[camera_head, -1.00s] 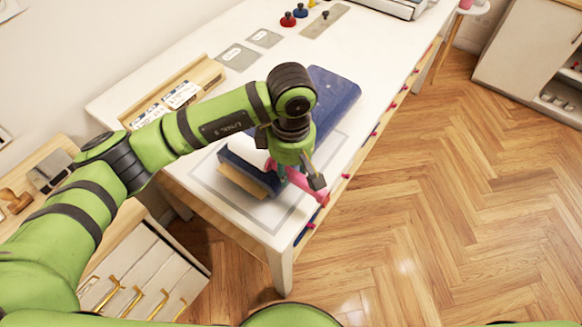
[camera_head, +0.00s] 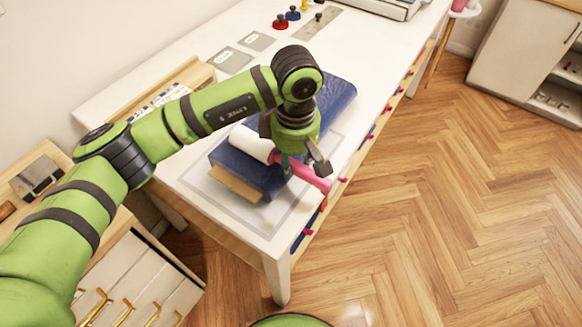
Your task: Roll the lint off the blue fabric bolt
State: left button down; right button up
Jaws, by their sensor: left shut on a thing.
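The blue fabric bolt (camera_head: 338,98) lies on the white table, inside a grey outlined rectangle near the front corner. A tan board end shows at its near end. My left gripper (camera_head: 303,167) is over the near part of the bolt, shut on the pink handle of the lint roller (camera_head: 312,178). The roller's white cylinder (camera_head: 253,143) lies over the bolt's top, left of the gripper; I cannot tell whether it touches. My arm hides the middle of the bolt. Lint is too small to tell apart. My right gripper is not in view.
The white table (camera_head: 190,110) has a wooden tray (camera_head: 196,75) at its left edge and grey cards (camera_head: 229,60) behind. Red and blue knobbed pieces (camera_head: 281,22) stand farther back. Small pink-red knobs line the table's right edge. Open wooden floor (camera_head: 450,200) lies to the right.

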pick_arm(q)
jog(key=shift+w+d+f+b, duration=0.2)
jog(key=shift+w+d+b, duration=0.3)
jog(key=shift+b, duration=0.4)
jog(key=shift+w+d+b, duration=0.35)
jog(key=shift+w+b, duration=0.25)
jog(key=shift+w, duration=0.05)
jog(key=shift+w+d+b, duration=0.5)
jog(key=shift+w+b, duration=0.25)
jog(key=shift+w+d+r, duration=0.1)
jog(key=shift+w+d, duration=0.25)
jog(key=shift+w, duration=0.15)
jog(key=shift+b, duration=0.3)
jog(key=shift+w+d+b, duration=0.35)
jog(key=shift+w+d, duration=0.15)
jog(key=shift+w, duration=0.25)
jog(key=shift+w+d+r, duration=0.1)
jog(key=shift+w+d, duration=0.25)
jog(key=shift+w, duration=0.2)
